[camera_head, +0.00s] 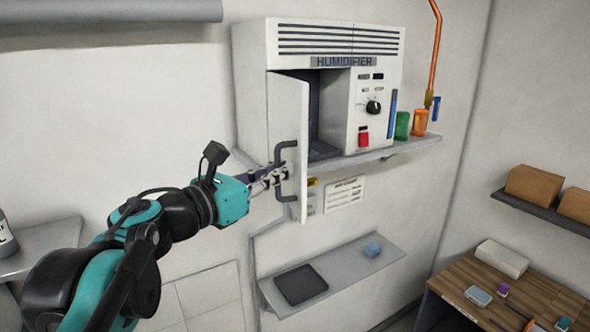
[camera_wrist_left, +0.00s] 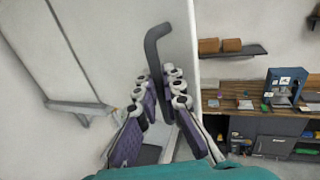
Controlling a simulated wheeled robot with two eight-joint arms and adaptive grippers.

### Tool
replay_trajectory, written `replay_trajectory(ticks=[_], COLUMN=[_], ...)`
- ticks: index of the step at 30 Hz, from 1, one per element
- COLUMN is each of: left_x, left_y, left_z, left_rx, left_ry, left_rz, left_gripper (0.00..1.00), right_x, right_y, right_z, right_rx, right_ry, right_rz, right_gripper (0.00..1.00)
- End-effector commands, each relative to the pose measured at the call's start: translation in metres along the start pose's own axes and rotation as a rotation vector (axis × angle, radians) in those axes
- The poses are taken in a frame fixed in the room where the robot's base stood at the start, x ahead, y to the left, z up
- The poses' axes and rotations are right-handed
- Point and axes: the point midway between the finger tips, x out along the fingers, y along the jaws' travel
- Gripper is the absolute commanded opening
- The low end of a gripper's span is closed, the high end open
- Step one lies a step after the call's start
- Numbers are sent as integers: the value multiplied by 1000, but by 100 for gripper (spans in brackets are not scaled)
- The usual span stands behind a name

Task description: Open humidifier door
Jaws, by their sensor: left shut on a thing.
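The humidifier (camera_head: 385,48) is a white wall unit with a labelled front, a black knob and a red switch. Its white door (camera_head: 288,105) stands partly open, swung outward on its left side, and the dark inside (camera_head: 328,110) shows. A dark bar handle (camera_head: 281,150) is on the door. My left gripper (camera_head: 280,176) is shut on the handle. In the left wrist view the purple-padded fingers (camera_wrist_left: 158,105) close around the lower part of the handle (camera_wrist_left: 151,48), beside the door's face. My right gripper is not in view.
A shelf (camera_head: 430,139) under the humidifier holds a green cup (camera_head: 402,125) and an orange cup (camera_head: 420,122). A lower shelf (camera_head: 345,266) holds a dark tablet (camera_head: 300,284) and a blue item. A wooden desk (camera_head: 540,300) with small objects stands at right.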

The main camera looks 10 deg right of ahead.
Motion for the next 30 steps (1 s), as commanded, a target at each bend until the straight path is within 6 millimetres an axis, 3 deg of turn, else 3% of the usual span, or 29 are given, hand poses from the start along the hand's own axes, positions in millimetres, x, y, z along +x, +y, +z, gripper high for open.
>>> replay_trajectory(ticks=[18,20,30], left_x=[-8,-8,-10], left_y=[7,7,7], left_z=[1,1,0], left_rx=[-3,-3,-1], left_ry=[-1,-1,-1], left_rz=[2,2,2], left_gripper=[0,18,18], right_x=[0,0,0], right_y=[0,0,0], right_z=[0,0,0], right_rx=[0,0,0], right_ry=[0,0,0], right_rz=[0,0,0], right_gripper=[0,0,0])
